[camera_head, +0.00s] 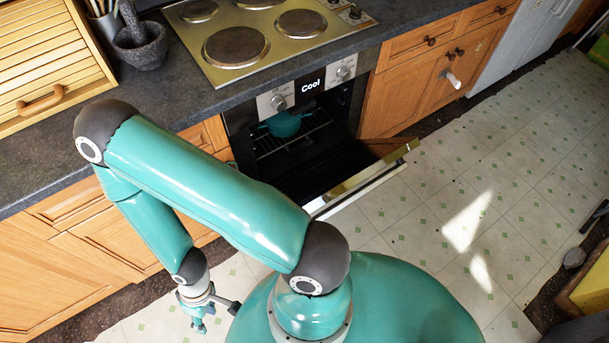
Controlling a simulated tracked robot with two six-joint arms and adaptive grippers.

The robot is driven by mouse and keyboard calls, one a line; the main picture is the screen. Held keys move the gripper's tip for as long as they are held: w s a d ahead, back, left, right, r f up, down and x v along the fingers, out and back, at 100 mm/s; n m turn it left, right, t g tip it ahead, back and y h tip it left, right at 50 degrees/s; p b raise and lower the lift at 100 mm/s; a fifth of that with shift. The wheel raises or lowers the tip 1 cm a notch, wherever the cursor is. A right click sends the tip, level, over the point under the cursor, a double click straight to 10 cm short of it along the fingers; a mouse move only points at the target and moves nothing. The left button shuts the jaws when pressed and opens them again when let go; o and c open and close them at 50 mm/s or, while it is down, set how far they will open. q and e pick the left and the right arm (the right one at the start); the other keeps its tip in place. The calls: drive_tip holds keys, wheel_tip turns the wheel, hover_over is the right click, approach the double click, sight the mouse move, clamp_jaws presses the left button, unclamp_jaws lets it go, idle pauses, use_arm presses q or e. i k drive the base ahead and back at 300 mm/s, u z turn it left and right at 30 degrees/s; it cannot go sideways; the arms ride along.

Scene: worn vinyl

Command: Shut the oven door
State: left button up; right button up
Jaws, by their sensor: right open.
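The oven (300,125) is built in below the cooktop, and its cavity is exposed. Its door (362,180) is tilted down and open, with its light metal edge and handle bar facing the room. Much of the door's left part is hidden behind my arm.
A teal pot (284,123) sits on the oven rack. Wooden cabinets (418,90) flank the oven. A cooktop (262,35), a stone mortar (140,45) and a wooden bread box (50,65) stand on the counter. The vinyl floor (440,215) right of the door is clear.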

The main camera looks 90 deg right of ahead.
sight(313, 185)
drive_tip(key=z, duration=0.05)
drive_tip(key=k, duration=0.55)
drive_tip(key=z, duration=1.1)
drive_tip(key=k, duration=0.45)
drive_tip(key=z, duration=1)
drive_tip(key=i, duration=0.45)
drive_tip(key=k, duration=0.45)
drive_tip(key=z, duration=0.1)
drive_tip(key=i, duration=0.3)
drive_tip(key=z, duration=0.05)
